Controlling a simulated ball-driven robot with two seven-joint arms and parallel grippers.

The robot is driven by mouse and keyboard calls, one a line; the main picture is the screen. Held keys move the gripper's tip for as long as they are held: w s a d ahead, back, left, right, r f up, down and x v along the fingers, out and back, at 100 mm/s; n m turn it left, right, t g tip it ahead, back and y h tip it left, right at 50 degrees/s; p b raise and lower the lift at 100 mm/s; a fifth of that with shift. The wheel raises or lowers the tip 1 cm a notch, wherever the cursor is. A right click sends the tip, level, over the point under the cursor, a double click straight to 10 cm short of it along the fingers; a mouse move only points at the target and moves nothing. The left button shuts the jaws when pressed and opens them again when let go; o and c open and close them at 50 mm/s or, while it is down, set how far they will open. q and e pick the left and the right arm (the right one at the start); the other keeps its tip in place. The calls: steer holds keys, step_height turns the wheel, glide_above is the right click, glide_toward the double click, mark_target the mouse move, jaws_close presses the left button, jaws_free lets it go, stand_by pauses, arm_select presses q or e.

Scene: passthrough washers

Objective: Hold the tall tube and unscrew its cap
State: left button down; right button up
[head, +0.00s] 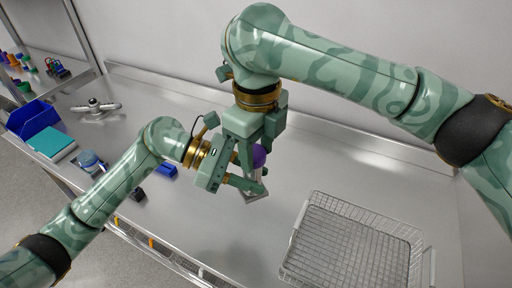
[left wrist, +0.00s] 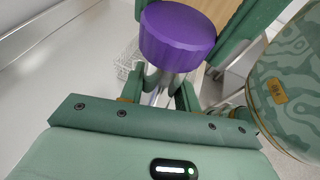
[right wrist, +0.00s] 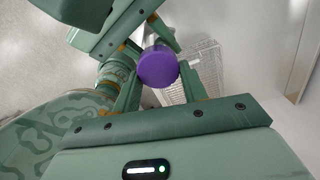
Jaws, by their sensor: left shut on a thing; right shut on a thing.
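The tall tube (head: 257,173) is a clear, shiny tube with a round purple cap (head: 259,156) on its top. It is held above the steel bench near the middle of the head view. My left gripper (head: 252,180) is shut on the tube below the cap; in the left wrist view the tube (left wrist: 166,84) runs between its fingers. My right gripper (head: 257,149) comes from above and is shut on the cap, which shows between its fingers in the right wrist view (right wrist: 158,69). The cap sits on the tube with no gap that I can see. The tube's lower end is partly hidden.
A wire basket (head: 355,240) stands on the bench at front right. At left are a blue bin (head: 32,118), a teal box (head: 52,143), a small blue-topped jar (head: 90,160) and a metal piece (head: 96,107). A blue block (head: 166,170) lies near my left forearm. The bench's back right is clear.

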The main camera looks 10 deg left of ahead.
arm_select(q)
steer(key=shift+s+d+r, duration=0.1)
steer(key=shift+s+d, duration=0.1)
arm_select(e)
steer(key=shift+w+r, duration=0.15)
steer(key=shift+d+r, duration=0.1)
steer(key=shift+r, duration=0.95)
arm_select(q)
steer(key=shift+w+a, duration=0.1)
